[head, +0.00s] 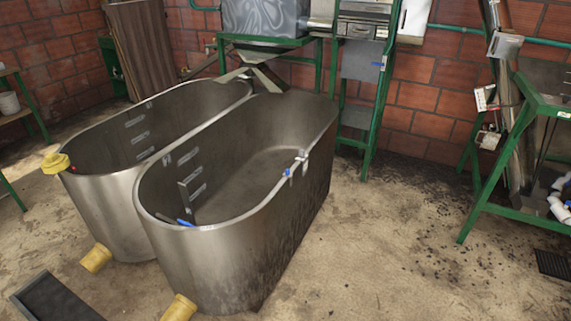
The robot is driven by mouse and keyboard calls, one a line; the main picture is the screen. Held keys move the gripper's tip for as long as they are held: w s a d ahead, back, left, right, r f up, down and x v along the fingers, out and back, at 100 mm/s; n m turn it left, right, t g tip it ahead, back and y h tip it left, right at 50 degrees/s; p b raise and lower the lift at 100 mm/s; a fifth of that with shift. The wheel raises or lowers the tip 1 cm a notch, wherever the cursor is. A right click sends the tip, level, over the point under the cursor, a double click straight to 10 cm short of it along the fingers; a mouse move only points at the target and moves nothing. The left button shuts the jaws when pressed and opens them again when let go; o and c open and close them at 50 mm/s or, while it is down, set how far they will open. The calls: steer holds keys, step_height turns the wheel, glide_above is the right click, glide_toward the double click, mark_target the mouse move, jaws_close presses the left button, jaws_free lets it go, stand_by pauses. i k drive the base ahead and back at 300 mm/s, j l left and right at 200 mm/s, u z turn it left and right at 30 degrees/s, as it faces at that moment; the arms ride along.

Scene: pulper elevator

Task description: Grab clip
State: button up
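Two metal tubs stand side by side, the near one (240,260) in front of the far one (105,215). A small whitish clip-like piece (300,162) sits on the right rim of the near tub, with a small blue part (287,172) beside it. A blue piece (185,223) lies at the near tub's front inner edge. My gripper is not in view.
A green metal stand (370,110) with machinery is behind the tubs, against the brick wall. A green table frame (487,175) stands at the right. A dark trough (58,300) lies at the lower left. Yellow pipe ends (96,260) stick out near the floor.

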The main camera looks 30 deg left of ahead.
mark_target(287, 173)
steer(key=i+u, duration=0.15)
steer(key=i, duration=0.3)
steer(key=i+l+u, duration=0.15)
steer(key=i, duration=0.35)
steer(key=i+l+u, duration=0.15)
steer(key=i, duration=0.3)
steer(key=i+u, duration=0.25)
steer(key=u, duration=0.15)
steer(key=i+u, duration=0.5)
steer(key=u, duration=0.25)
steer(key=i+l+u, duration=0.15)
steer(key=u, duration=0.25)
steer(key=i+l+u, duration=0.1)
steer(key=i+u, duration=0.3)
steer(key=i, duration=0.1)
